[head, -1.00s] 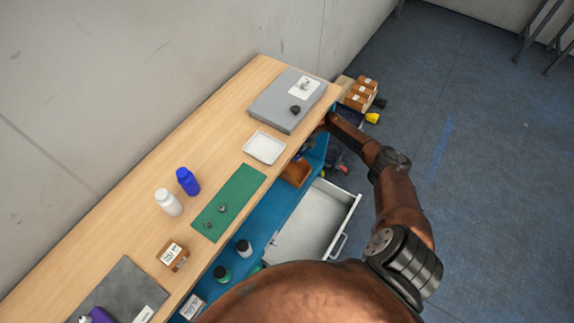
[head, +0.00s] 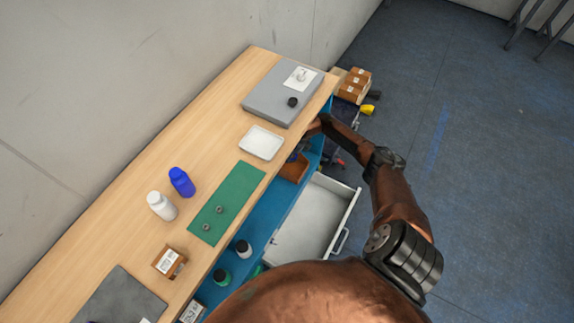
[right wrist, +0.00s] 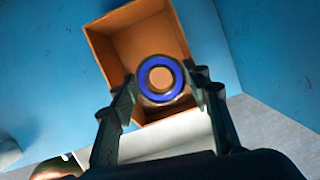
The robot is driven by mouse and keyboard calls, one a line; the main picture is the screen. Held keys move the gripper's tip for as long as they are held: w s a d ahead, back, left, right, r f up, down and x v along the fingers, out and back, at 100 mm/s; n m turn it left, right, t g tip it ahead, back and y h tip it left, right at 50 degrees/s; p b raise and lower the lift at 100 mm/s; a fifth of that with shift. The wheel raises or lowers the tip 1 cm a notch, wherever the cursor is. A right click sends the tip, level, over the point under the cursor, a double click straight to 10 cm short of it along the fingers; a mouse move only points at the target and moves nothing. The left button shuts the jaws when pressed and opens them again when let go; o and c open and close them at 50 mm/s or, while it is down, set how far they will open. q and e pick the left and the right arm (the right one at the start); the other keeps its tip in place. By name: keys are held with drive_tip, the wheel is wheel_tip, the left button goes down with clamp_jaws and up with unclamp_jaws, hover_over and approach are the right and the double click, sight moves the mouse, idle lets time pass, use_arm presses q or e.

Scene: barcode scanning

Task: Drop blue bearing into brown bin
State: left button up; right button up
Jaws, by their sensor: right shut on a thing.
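A blue bearing (right wrist: 147,94), a ring with a blue face and a metal inner part, is held between the fingertips of my right gripper (right wrist: 160,82). The right gripper is shut on it. The brown bin (right wrist: 106,54) lies just beyond the bearing in the right wrist view, and the bearing covers part of its open top. In the head view the brown bin (head: 292,169) sits on the blue shelf below the tabletop. There, my right gripper and the bearing are hidden under the table's edge. My left gripper is not in view.
A white drawer (head: 312,218) stands pulled open beside the blue shelf (head: 262,228). The tabletop (head: 215,133) holds a green mat (head: 235,190), a white tray (head: 262,142), two bottles and a grey scanner plate. Boxes lie beyond the table's far end.

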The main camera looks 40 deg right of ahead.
drive_tip(key=shift+r, duration=0.1)
drive_tip(key=o, duration=1.4)
drive_tip(key=v, duration=0.5)
drive_tip(key=shift+d, duration=0.15)
drive_tip(key=s, duration=0.4)
drive_tip(key=s+d, duration=0.1)
drive_tip(key=s, duration=0.7)
drive_tip(key=shift+d, duration=0.25)
